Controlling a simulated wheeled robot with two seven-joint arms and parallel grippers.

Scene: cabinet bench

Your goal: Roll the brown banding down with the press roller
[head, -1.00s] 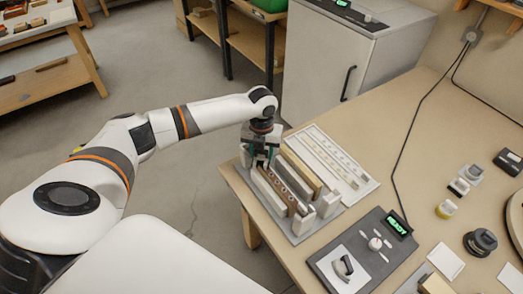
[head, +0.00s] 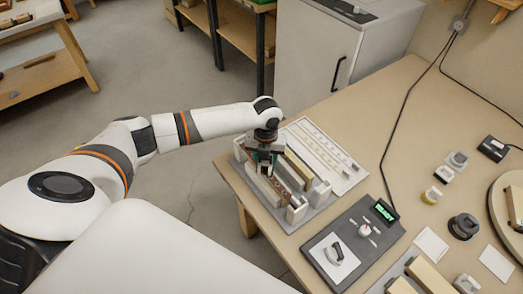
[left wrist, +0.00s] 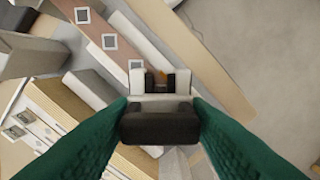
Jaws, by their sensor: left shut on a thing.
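My left gripper (head: 263,165) is shut on the press roller, whose dark handle (left wrist: 160,122) sits between the green fingers in the left wrist view. The roller's pale fork (left wrist: 160,82) points away from the fingers. The brown banding (head: 288,179) runs along the board held in the bench fixture, and the gripper is over its far part. In the left wrist view the banding (left wrist: 100,32) carries pale square marks and runs up to the roller's fork. The roller covers part of it. I cannot tell whether the roller touches it. My right gripper is out of view.
The fixture's grey base plate (head: 322,206) has pale blocks around the board. A pale marked sheet (head: 335,160) lies behind it. A control box (head: 350,245) with a lit READY display stands nearer. Small containers and a round board are at the right.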

